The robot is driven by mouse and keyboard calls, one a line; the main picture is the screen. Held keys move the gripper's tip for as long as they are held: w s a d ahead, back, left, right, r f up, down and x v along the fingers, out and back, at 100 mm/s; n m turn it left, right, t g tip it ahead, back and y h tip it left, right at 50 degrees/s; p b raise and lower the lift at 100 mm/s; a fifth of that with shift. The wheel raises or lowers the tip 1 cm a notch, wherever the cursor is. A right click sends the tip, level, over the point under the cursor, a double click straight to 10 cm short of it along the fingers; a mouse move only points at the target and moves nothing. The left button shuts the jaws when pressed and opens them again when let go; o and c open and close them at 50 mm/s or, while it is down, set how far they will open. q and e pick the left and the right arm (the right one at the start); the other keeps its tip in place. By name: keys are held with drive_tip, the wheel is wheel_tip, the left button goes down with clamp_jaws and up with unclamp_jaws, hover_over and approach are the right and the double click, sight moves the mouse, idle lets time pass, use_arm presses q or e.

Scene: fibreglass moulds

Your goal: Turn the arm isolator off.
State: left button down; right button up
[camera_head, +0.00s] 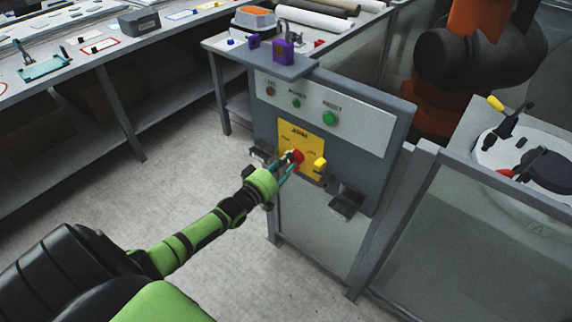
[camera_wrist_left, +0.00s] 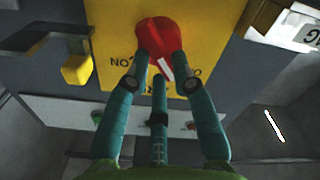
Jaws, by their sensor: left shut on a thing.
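The arm isolator is a red rotary knob (camera_head: 298,156) on a yellow plate (camera_head: 302,136) on the front of a grey control cabinet. The plate's label is small and blurred. My left gripper (camera_head: 289,160) is at the knob, with its teal fingers shut on it. In the left wrist view, the red knob (camera_wrist_left: 158,36) sits between the fingertips of my left gripper (camera_wrist_left: 160,64). The knob's white mark points down in that view, slightly right, between two labels. The left label reads "NO" upside down; a finger partly covers the right one. My right gripper is not in view.
A yellow block-shaped part (camera_head: 320,164) sticks out right of the knob, and a dark bracket (camera_head: 346,200) below it. Coloured buttons (camera_head: 330,118) sit above the plate. Purple parts (camera_head: 283,50) stand on the cabinet's top shelf. Open floor (camera_head: 190,130) lies left.

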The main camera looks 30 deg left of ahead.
use_arm(q)
drive_tip(key=shift+f+n, duration=0.1)
drive_tip(key=shift+n, duration=0.9)
drive_tip(key=c, duration=1)
unclamp_jaws()
drive_tip(key=shift+c, duration=0.2)
drive_tip(key=shift+s, duration=0.15)
drive_tip(key=s+a, duration=0.1)
drive_tip(key=s, duration=1)
drive_tip(key=shift+s, duration=0.35)
